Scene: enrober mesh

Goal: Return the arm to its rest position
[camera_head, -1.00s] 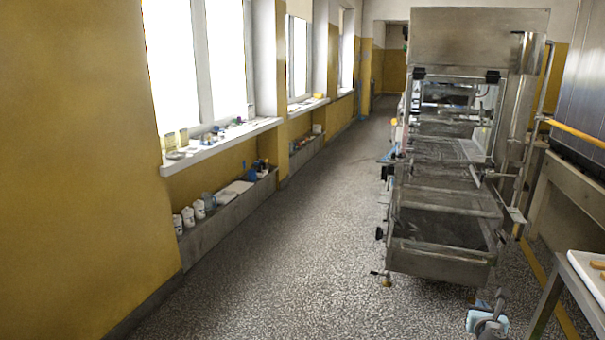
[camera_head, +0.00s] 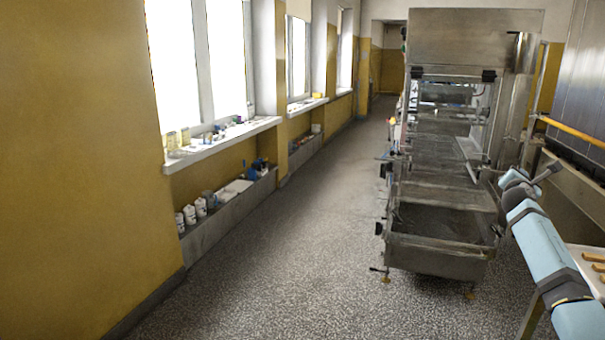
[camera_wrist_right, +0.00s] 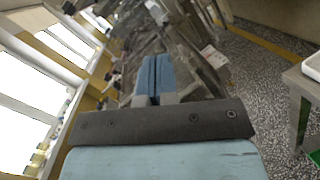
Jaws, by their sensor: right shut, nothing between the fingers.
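My right arm (camera_head: 540,245) comes in from the lower right in the head view, light blue with dark joints. It reaches up along the left side of the table at the right. My right gripper (camera_head: 514,179) is at its far end, held in the air and overlapping the right edge of the metal machine in the picture. In the right wrist view its two blue fingers (camera_wrist_right: 152,78) are pressed together, with nothing between them. My left arm and left gripper are not in view.
The steel machine (camera_head: 437,257) stands on the speckled floor. A table with a white tray (camera_head: 588,262) holding brown bars is at the right, close to my right arm. Floor (camera_head: 300,240) is open left of the machine. A window ledge (camera_head: 222,143) holds small items.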

